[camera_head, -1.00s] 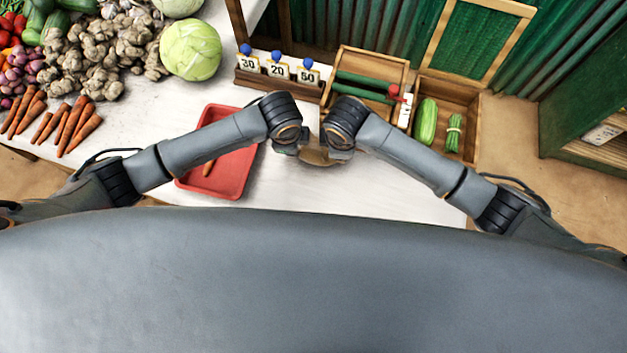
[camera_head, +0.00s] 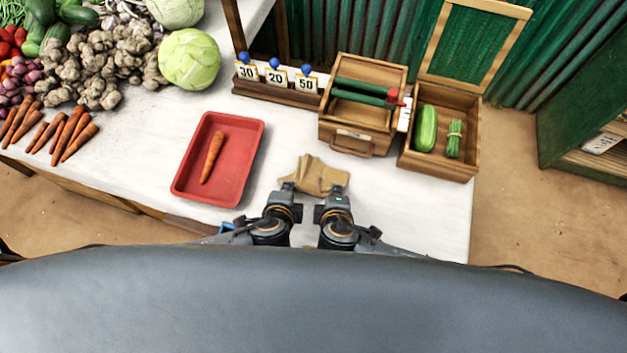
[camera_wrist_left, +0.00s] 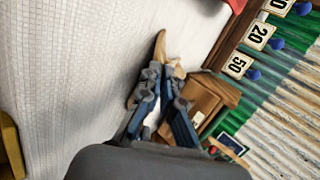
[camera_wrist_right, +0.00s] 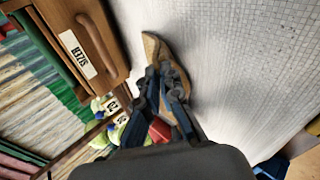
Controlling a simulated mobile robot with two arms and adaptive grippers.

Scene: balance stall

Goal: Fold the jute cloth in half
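The tan jute cloth (camera_head: 318,174) lies creased and uneven on the white table, in the middle of the head view. My left gripper (camera_head: 288,187) is at its near left corner, and my right gripper (camera_head: 331,189) is at its near right side. The cloth also shows beyond the fingertips in the left wrist view (camera_wrist_left: 160,47) and the right wrist view (camera_wrist_right: 155,50), curved up rather than flat. Both grippers' fingers converge on the cloth and appear shut on its edge. The fingers hide the pinched parts.
A red tray (camera_head: 243,170) with a carrot (camera_head: 212,158) stands left of the cloth. A wooden sizer box (camera_head: 350,125) is just behind it, and a crate (camera_head: 440,167) with green vegetables is at right. Number cards (camera_head: 276,77) stand behind. The table is bare to the near right.

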